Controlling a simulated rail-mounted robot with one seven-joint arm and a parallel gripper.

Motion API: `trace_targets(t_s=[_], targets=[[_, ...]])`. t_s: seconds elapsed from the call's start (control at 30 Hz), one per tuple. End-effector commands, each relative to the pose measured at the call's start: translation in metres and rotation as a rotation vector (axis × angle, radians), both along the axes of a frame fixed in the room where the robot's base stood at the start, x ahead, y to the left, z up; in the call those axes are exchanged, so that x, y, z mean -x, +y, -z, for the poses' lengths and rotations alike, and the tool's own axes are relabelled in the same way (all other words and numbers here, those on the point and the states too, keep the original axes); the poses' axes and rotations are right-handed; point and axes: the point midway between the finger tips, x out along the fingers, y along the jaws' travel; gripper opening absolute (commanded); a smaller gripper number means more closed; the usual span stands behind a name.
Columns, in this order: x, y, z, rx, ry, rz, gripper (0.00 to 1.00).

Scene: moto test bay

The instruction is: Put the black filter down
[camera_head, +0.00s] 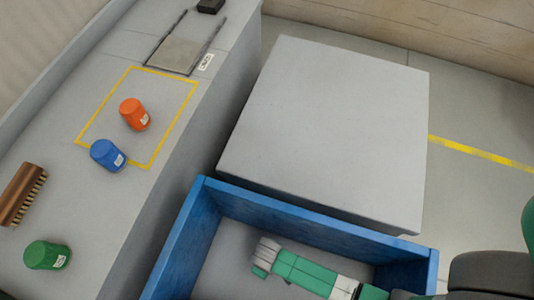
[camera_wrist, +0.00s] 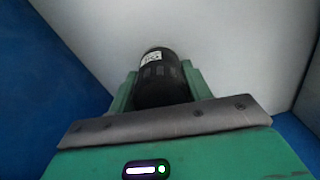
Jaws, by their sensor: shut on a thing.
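The black filter (camera_wrist: 162,78) is a dark cylinder with a white label, seen in the wrist view between the two green fingers of my gripper (camera_wrist: 160,88). My gripper is shut on it. In the head view my gripper (camera_head: 264,258) is inside the blue-walled bin (camera_head: 300,222), and I cannot make out the filter there. The wrist view shows a pale grey surface beyond the filter and blue walls at both sides. I cannot tell whether the filter touches that surface.
A grey block (camera_head: 325,135) stands behind the bin. A green canister (camera_head: 47,255), a brush (camera_head: 22,194) and a grey plate (camera_head: 174,54) are also there.

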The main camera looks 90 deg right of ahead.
Motion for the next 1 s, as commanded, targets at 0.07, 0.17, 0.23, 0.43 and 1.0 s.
trace_targets(t_s=[0.07,0.17,0.23,0.43,1.0], targets=[[0.0,0.0,0.002,0.0,0.0,0.0,0.51],[0.0,0.0,0.002,0.0,0.0,0.0,0.7],[0.0,0.0,0.002,0.0,0.0,0.0,0.71],[0.0,0.0,0.001,0.0,0.0,0.0,0.71],[0.0,0.0,-0.114,-0.001,-0.001,0.0,0.71]])
